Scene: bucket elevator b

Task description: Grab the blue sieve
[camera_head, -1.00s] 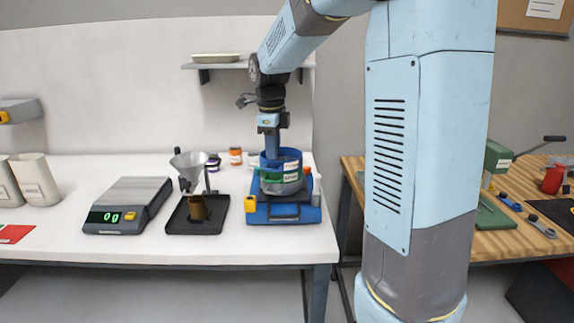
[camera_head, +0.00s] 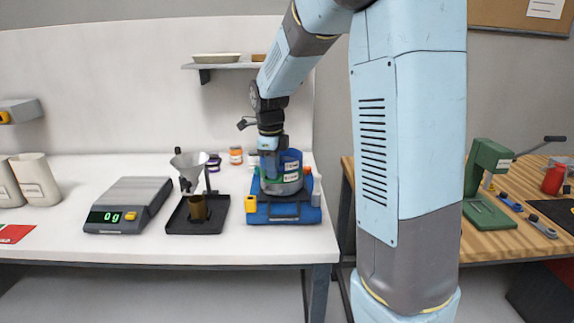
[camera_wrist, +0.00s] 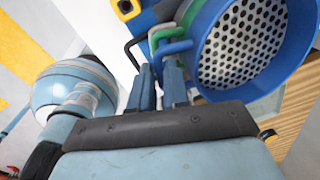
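The blue sieve (camera_head: 291,157) sits on top of a stack of sieves on the blue shaker (camera_head: 300,214), at the right end of the white bench. In the wrist view the blue sieve (camera_wrist: 290,66) shows its perforated plate and a blue handle on its left side. Green and dark handles of sieves below show beside it. My gripper (camera_wrist: 160,70) is open, with a gap between its fingers. The fingertips are close to the blue handle; I cannot tell whether they touch it. In the head view my gripper (camera_head: 270,166) is at the stack's front left, hiding part of it.
Left of the shaker are a funnel stand (camera_head: 190,165) on a black tray, a scale (camera_head: 128,205) reading 0 and pale containers (camera_head: 36,178). Small jars (camera_head: 236,156) stand behind. A wooden table (camera_head: 490,236) with a green press (camera_head: 489,160) is on the right.

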